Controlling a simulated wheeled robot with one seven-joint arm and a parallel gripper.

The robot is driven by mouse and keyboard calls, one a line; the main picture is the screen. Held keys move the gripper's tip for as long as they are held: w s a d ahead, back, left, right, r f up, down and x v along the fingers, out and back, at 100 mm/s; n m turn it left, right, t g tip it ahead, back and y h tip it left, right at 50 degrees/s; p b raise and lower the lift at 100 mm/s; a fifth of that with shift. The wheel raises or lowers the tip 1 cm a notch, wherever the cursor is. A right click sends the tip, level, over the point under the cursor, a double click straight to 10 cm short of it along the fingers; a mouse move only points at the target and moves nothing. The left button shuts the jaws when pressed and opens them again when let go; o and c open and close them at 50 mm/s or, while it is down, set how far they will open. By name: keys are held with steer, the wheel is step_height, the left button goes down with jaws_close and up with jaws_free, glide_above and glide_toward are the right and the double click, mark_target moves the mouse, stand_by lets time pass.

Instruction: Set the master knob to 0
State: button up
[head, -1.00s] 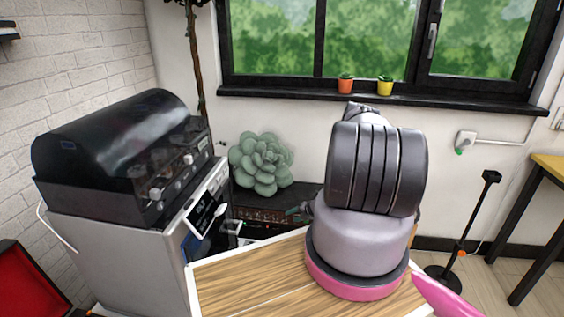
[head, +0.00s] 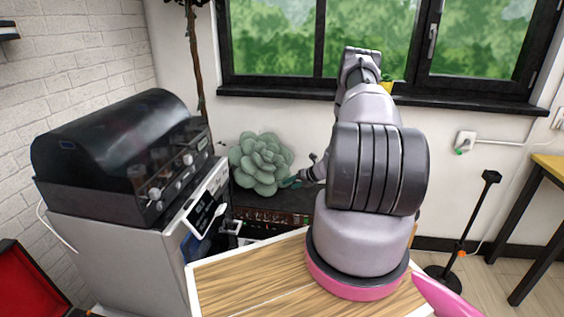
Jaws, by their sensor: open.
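Several light round knobs (head: 178,178) sit on the front of a black domed machine (head: 112,150) at the left. A low dark unit with a row of small controls (head: 268,214) stands behind the wooden top, below a green succulent. No knob label is readable, so I cannot tell which is the master knob or its setting. My gripper (head: 292,183) is small in view, left of my arm, in front of the succulent's lower right. It is open and appears empty, apart from the knobs on the black machine. My arm hides what lies behind it.
The succulent (head: 261,163) sits on the dark unit. A grey cabinet (head: 115,265) supports the black machine. The wooden top (head: 250,285) is bare. A window sill (head: 460,108) runs along the back, and a black stand (head: 465,225) is at the right.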

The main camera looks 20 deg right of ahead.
steer(key=w+a+r+n+y, duration=0.1)
steer(key=w+a+r+n, duration=0.1)
steer(key=r, duration=0.9)
steer(key=shift+w+a+r+n, duration=0.15)
steer(key=shift+a+n, duration=0.7)
steer(key=shift+n, duration=0.35)
steer(key=s+f+n+g+h, duration=0.3)
steer(key=s+f+n+g, duration=0.4)
steer(key=s+f, duration=0.5)
steer(key=d+f+n+h, duration=0.5)
steer(key=d+f+n, duration=0.2)
steer(key=n+t+y, duration=0.1)
steer(key=n+t, duration=0.3)
steer(key=n, duration=0.9)
glide_toward(284, 219)
steer(key=x, duration=0.8)
steer(key=shift+w+d+f, duration=0.15)
